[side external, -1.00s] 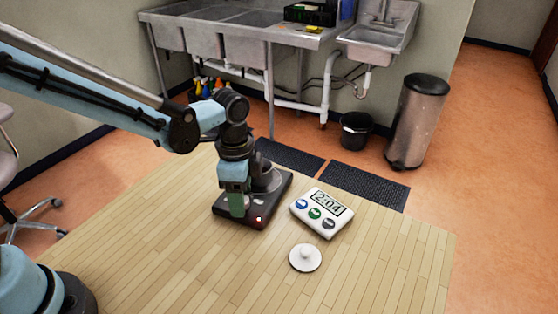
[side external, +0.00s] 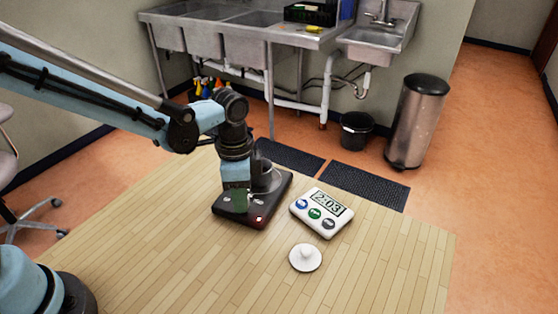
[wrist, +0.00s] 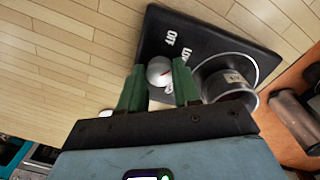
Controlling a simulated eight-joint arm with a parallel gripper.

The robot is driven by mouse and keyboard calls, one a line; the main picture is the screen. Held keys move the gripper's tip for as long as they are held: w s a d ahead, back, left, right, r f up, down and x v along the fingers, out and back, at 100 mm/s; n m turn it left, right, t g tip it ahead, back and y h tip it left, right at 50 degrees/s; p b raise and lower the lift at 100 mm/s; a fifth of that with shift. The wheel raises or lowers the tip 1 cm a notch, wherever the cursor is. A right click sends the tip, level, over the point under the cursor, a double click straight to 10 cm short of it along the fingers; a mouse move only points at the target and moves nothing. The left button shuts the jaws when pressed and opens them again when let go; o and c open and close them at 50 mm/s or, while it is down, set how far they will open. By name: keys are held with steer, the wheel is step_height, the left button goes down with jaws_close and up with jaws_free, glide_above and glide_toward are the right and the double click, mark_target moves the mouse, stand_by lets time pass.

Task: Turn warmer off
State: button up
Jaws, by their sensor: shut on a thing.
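The warmer (side external: 270,212) is a flat black unit on the wooden table, with a lit red light near its front corner. A metal pot (wrist: 228,82) stands on its plate. In the wrist view, the round pale knob (wrist: 158,72) sits between the green fingers of my gripper (wrist: 159,68), which is shut on it. A small red mark shows at the knob's lower right. White lettering, including "OFF", is on the warmer beside the knob. In the side view my gripper (side external: 239,200) reaches down onto the warmer and hides the knob.
A white timer (side external: 321,212) reading 2:03 lies right of the warmer. A white lid (side external: 305,257) with a small handle lies in front of it. The table's front is otherwise clear. A bin (side external: 417,120) and sinks stand beyond the table.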

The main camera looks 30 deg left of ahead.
steer(key=n, duration=0.6)
steer(key=shift+n, duration=0.4)
stand_by(0.4)
steer(key=o, duration=1.1)
steer(key=shift+c, duration=0.2)
step_height(320, 180, up, 12)
steer(key=shift+a, duration=0.15)
steer(key=s+a+f+n+t, duration=0.1)
steer(key=s+a+n+t, duration=0.3)
steer(key=s+a+t, duration=0.3)
steer(key=s+a, duration=0.1)
steer(key=a, duration=0.4)
steer(key=shift+s+t, duration=0.15)
steer(key=shift+t, duration=0.15)
